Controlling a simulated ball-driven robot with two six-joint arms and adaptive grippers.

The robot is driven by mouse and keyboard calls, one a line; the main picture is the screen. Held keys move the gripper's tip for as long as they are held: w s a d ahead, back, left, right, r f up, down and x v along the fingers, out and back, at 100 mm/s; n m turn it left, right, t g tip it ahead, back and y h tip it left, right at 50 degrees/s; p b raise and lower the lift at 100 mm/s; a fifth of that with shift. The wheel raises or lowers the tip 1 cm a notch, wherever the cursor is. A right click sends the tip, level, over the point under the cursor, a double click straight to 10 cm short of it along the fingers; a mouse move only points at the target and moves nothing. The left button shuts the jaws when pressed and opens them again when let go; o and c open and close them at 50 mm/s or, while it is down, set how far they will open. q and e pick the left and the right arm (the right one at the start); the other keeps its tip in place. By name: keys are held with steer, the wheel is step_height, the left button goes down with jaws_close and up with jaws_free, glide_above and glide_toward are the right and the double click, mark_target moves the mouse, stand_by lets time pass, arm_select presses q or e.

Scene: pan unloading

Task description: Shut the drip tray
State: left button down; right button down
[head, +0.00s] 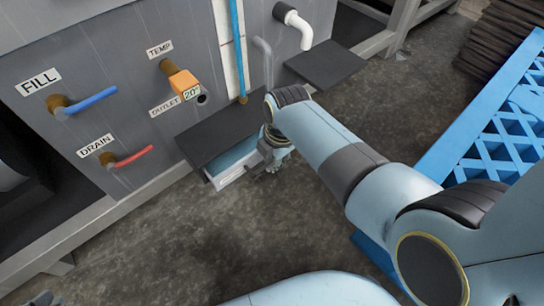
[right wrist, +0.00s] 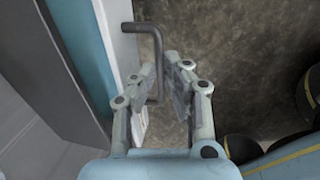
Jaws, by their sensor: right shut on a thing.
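The drip tray (head: 232,166) sticks out from under a dark plate at the foot of the grey machine, its white front and light blue inside showing. In the right wrist view its white front (right wrist: 116,30) carries a dark bent bar handle (right wrist: 157,55). My right gripper (head: 273,152) is at the tray's front, and in the right wrist view its fingers (right wrist: 158,85) are shut on the handle, which runs between them. A small grey piece at the bottom left edge of the head view may be my left gripper; its jaws cannot be made out.
A blue lattice (head: 505,135) stands at right. Bare floor lies before the tray.

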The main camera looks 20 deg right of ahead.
stand_by(0.3)
steer(key=w, duration=0.1)
steer(key=w+a, duration=0.1)
steer(key=w, duration=0.2)
steer(key=shift+a+f+b, duration=0.1)
steer(key=shift+a+b, duration=0.15)
steer(key=shift+b, duration=0.15)
arm_select(q)
steer(key=shift+s+f+t, duration=0.15)
steer(key=shift+f+t, duration=0.25)
arm_select(e)
steer(key=shift+w, duration=0.15)
steer(key=c, duration=1.4)
jaws_free()
steer(key=shift+w, duration=0.1)
